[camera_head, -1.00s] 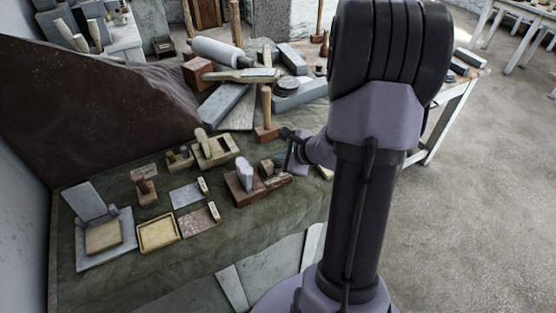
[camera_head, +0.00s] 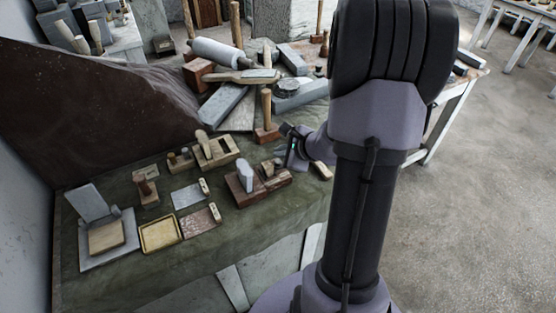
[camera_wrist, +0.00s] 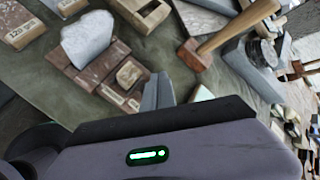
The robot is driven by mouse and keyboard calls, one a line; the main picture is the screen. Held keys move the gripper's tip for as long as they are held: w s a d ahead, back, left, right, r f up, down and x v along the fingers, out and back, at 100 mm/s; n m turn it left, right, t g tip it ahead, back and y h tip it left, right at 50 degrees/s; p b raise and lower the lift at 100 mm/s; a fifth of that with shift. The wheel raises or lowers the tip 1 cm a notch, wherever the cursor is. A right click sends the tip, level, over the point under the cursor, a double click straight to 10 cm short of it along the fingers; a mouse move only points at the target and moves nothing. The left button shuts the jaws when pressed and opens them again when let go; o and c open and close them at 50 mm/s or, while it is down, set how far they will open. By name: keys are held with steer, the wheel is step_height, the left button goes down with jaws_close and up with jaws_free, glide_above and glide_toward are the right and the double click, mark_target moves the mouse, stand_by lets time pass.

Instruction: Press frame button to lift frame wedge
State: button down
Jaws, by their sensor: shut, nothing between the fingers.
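A pale wooden frame (camera_head: 216,153) with an opening lies on the green cloth, and a rounded wooden piece (camera_head: 203,143) leans in it. Part of the frame shows at the top of the wrist view (camera_wrist: 148,14). Which part is the button or wedge, I cannot tell. A reddish block with a grey stone (camera_head: 245,173) stands nearer, beside a brown block with a light wooden piece (camera_head: 268,168); in the wrist view the stone (camera_wrist: 87,38) and wooden piece (camera_wrist: 130,73) are larger. My gripper (camera_wrist: 157,80) is shut and empty, to the right of these blocks.
A mallet (camera_head: 266,118) stands behind my gripper. Grey stone blocks and a rolling-pin-like tool (camera_head: 216,52) crowd the table's back. A yellow-rimmed tray (camera_head: 160,233) and flat plates lie at front left. A small wooden piece (camera_head: 320,171) lies close by my arm.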

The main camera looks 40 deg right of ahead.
mark_target(280, 163)
step_height(280, 163, up, 5)
steer(key=p, duration=0.3)
steer(key=shift+f, duration=0.1)
stand_by(0.5)
steer(key=a+r+n+y+b, duration=0.1)
steer(key=a+r+n, duration=0.2)
steer(key=a, duration=0.4)
steer(key=a+r+n+g+y+b, duration=0.1)
steer(key=a+r+n+y, duration=0.1)
steer(key=a+r+n, duration=0.3)
steer(key=a+n+y+b, duration=0.1)
steer(key=a+n, duration=0.1)
steer(key=a, duration=0.6)
steer(key=s+a+r+n+g+b, duration=0.2)
steer(key=s+a+n, duration=0.6)
steer(key=s+a, duration=0.25)
steer(key=s+n+h+b, duration=0.1)
steer(key=s+n, duration=0.4)
steer(key=s, duration=0.1)
steer(key=shift+h, duration=0.3)
